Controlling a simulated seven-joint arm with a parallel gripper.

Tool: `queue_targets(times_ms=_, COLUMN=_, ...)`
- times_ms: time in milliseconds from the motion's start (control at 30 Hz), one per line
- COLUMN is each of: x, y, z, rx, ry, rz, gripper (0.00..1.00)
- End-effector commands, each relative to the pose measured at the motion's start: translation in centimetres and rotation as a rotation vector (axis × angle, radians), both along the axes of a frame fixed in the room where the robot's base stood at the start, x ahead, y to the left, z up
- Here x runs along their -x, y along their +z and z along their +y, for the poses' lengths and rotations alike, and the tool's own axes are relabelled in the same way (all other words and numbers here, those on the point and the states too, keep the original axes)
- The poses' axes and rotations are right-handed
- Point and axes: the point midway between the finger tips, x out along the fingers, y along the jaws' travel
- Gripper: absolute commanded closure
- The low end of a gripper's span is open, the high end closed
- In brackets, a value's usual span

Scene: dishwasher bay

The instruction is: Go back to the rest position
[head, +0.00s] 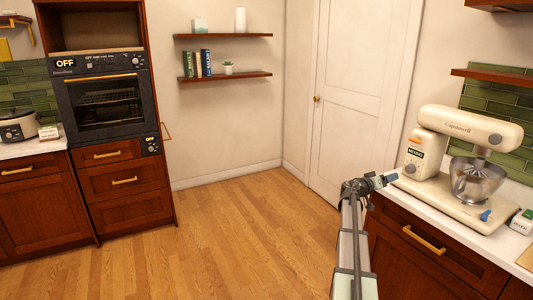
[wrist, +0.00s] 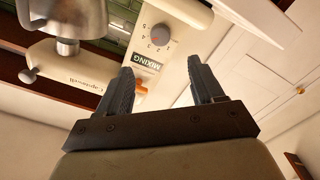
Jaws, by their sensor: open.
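My gripper (head: 388,180) is raised at the left end of the counter, close to the base of a cream stand mixer (head: 432,145). In the wrist view my gripper (wrist: 162,82) shows two dark fingers spread apart with nothing between them. Beyond the fingers, the mixer's dial (wrist: 160,35), an orange lever and a label reading MIXING are visible. I cannot tell whether a finger touches the mixer. The mixer's head is down over its steel bowl (head: 475,180).
The mixer stands on a white counter (head: 515,250) above wooden drawers, with a small white box (head: 522,222) at its right. A white door (head: 360,90) is behind. An oven (head: 105,100) and slow cooker (head: 18,125) are at the left. The wooden floor (head: 230,235) is clear.

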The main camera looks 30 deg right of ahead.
Motion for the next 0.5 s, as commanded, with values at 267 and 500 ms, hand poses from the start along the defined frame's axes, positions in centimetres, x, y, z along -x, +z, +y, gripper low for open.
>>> queue_targets(times_ms=267, x=0.0, y=0.0, z=0.0, rx=0.000, ry=-0.002, rz=0.067, gripper=0.33)
queue_targets(times_ms=500, x=1.0, y=-0.7, z=0.0, rx=-0.040, ry=-0.048, rz=0.219, gripper=0.33)
